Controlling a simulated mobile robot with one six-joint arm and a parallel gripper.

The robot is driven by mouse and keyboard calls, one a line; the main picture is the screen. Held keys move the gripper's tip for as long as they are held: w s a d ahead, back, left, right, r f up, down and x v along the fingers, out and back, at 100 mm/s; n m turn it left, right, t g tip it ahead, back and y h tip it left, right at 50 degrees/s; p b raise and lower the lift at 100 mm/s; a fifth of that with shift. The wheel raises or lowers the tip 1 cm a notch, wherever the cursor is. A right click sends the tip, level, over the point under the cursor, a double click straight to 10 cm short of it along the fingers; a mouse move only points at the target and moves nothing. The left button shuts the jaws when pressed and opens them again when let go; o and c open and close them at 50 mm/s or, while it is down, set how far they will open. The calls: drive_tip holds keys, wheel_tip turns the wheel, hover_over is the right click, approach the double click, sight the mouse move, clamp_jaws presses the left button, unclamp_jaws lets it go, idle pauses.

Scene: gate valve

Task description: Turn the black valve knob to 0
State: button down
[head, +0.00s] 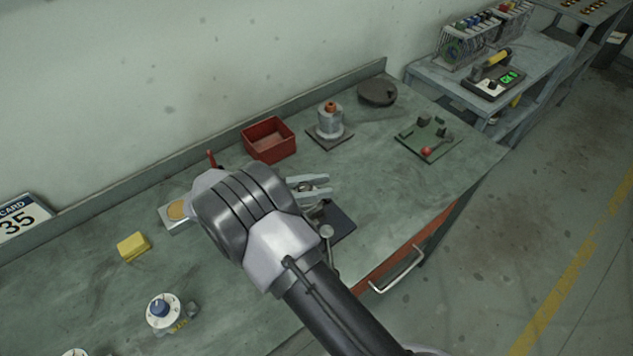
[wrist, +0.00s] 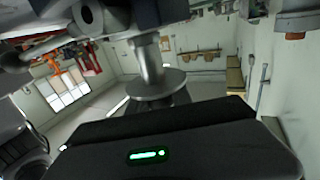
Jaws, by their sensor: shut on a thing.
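My gripper (head: 318,188) shows past my arm in the head view, its two grey fingers pointing right. It is shut on a small part that is mostly hidden, apparently the black valve knob. A dark plate (head: 342,221) lies on the bench just below the fingers, partly covered by my arm. In the wrist view, a metal stem with a round flange (wrist: 155,82) stands in the middle, above a wide black block (wrist: 200,150) with a green lit bar. No scale or 0 mark can be read.
A shelf (head: 515,75) stands at the right.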

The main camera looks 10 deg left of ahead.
drive_tip(key=shift+s+d+m+g+h+p, duration=0.15)
drive_tip(key=shift+m+g+h+p, duration=0.35)
drive_tip(key=shift+m+g+p, duration=0.8)
drive_tip(key=shift+s+g, duration=0.1)
drive_tip(key=shift+g, duration=0.2)
drive_tip(key=c, duration=1.1)
unclamp_jaws()
drive_tip(key=shift+c, duration=0.2)
